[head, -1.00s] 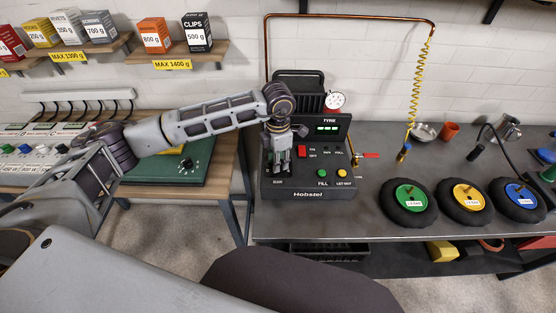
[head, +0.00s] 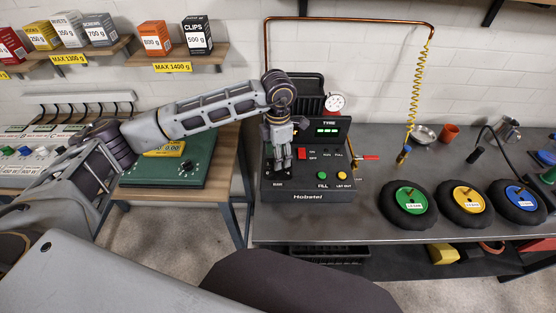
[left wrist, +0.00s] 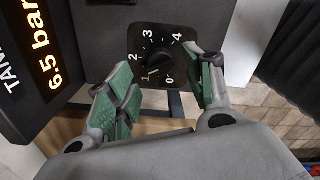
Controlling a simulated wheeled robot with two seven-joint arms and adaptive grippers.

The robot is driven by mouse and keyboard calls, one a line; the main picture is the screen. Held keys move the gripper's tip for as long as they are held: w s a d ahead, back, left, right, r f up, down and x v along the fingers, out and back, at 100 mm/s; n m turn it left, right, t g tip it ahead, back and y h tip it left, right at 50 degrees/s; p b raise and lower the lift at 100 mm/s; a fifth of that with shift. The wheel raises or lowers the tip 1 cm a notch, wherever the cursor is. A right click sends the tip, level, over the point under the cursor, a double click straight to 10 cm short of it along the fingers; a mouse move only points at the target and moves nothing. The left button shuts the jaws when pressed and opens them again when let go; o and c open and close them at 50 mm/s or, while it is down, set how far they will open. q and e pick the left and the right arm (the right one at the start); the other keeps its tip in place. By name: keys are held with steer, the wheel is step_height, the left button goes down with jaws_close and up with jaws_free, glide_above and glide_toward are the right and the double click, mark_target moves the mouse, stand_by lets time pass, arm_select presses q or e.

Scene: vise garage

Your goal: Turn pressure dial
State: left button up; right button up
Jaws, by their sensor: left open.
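The pressure dial (left wrist: 157,60) is a black knob on a dark square plate with white numbers from 0 to 4, in the left wrist view. A light mark on it seems to lie near the 1. My left gripper (left wrist: 167,78) is open, its green-padded fingers on either side of the dial's lower part; I cannot tell whether they touch it. In the head view my left gripper (head: 281,160) hangs before the left side of the black Hobstel console (head: 308,197) and hides the dial. My right gripper is not in view.
A TANK display (left wrist: 42,60) reads 6.5 bar beside the dial. Several tyred wheels (head: 408,210) lie on the bench to the right.

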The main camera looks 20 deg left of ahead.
arm_select(q)
step_height(320, 180, up, 8)
steer(key=shift+r, duration=0.2)
steer(key=shift+s+f, duration=0.1)
stand_by(0.7)
